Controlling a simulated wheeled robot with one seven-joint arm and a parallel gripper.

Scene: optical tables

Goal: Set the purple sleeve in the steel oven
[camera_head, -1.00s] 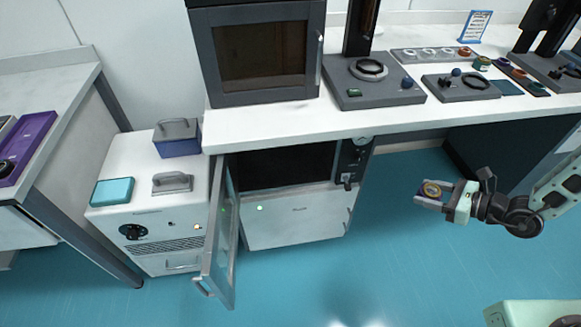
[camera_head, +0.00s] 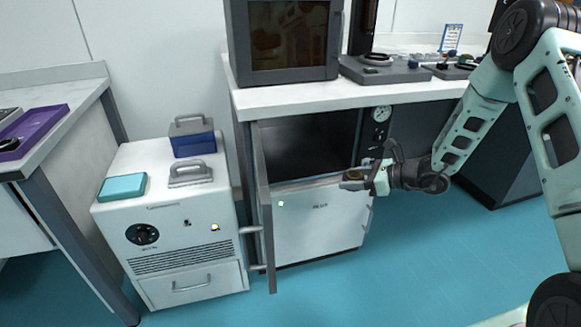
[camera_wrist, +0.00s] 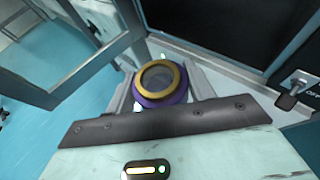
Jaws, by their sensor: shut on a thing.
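The purple sleeve (camera_wrist: 158,98) has a gold ring on top and sits between my gripper's fingers in the wrist view. My gripper (camera_head: 352,180) is shut on it, in front of the oven's right side and outside the chamber in the head view. The sleeve is small and dark there. The steel oven (camera_head: 318,222) stands under the bench with a dark, open chamber (camera_head: 305,145). Its glass door (camera_head: 264,210) is swung open on the left, and also shows at the upper left of the wrist view (camera_wrist: 75,50). The chamber's interior is too dark to read.
A white cabinet unit (camera_head: 195,240) left of the oven carries a teal box (camera_head: 122,187) and a blue box with a grey lid (camera_head: 192,142). A gauge and a handle sit right of the chamber. The bench top (camera_head: 300,98) overhangs the oven. Blue floor is clear in front.

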